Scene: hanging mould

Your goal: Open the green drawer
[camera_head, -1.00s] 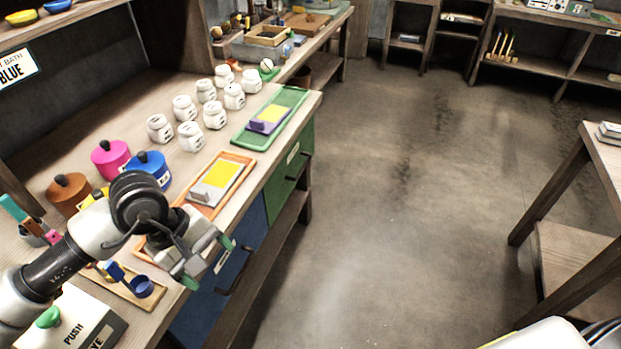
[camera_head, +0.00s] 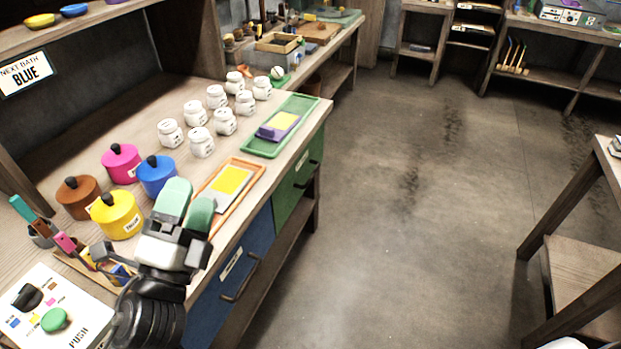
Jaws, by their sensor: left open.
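The green drawer (camera_head: 293,190) is in the front of the workbench, at its far end beyond the blue drawer (camera_head: 232,280). It looks shut, flush with the bench front. Its dark handle (camera_head: 309,173) sticks out over the floor side. My left gripper (camera_head: 188,192) is open and empty, with green fingertips pointing away from me. In the picture it is over the bench's front edge, short of the orange tray and well left of the green drawer's handle. My right gripper is not in view.
Yellow (camera_head: 117,214), blue (camera_head: 157,174), pink and brown lidded pots stand left of the gripper. An orange tray (camera_head: 243,196), a green tray (camera_head: 305,102) and several white jars lie further along. The floor (camera_head: 400,220) beside the drawers is clear. A side table (camera_head: 575,205) stands right.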

